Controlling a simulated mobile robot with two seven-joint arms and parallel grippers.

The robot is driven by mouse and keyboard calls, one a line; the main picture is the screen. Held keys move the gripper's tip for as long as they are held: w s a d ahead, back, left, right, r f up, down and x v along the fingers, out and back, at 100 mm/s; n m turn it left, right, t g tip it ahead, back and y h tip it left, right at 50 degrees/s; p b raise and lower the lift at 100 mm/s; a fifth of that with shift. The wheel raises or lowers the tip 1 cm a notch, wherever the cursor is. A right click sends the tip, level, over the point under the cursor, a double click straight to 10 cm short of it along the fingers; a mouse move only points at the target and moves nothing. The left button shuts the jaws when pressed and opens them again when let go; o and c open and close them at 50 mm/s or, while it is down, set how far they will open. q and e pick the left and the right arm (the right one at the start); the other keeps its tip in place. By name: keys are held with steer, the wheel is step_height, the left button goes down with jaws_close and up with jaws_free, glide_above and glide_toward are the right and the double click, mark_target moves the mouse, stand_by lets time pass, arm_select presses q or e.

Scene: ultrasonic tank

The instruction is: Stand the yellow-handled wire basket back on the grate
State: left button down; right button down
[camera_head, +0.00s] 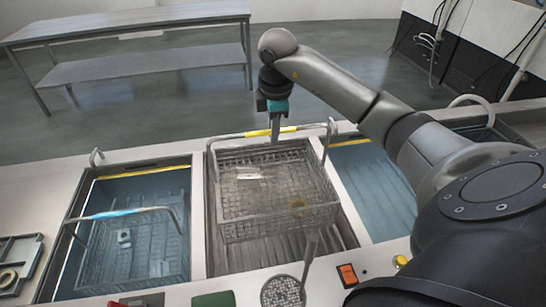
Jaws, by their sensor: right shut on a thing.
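The yellow-handled wire basket (278,192) is upright over the middle bay, with a small pale piece and a brownish ring in it. My right gripper (275,138) is shut on its yellow handle grip (270,131) at the basket's far side. The grate (290,249) is slatted metal in the middle bay and shows in front of and below the basket. I cannot tell whether the basket's bottom touches the grate. My left gripper is not in view.
A blue-handled wire basket (133,247) hangs or sits in the left tank. The right tank (375,190) looks basket-free. A round strainer (281,291), red switch (347,275) and yellow button (400,261) are at the front. A tray (18,262) lies far left.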

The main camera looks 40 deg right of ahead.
step_height(320, 180, down, 8)
stand_by(0.5)
steer(key=shift+w+r, duration=0.1)
steer(key=c, duration=0.8)
jaws_free()
steer(key=shift+c, duration=0.2)
step_height(320, 180, up, 12)
steer(key=s+a, duration=0.1)
steer(key=s, duration=0.1)
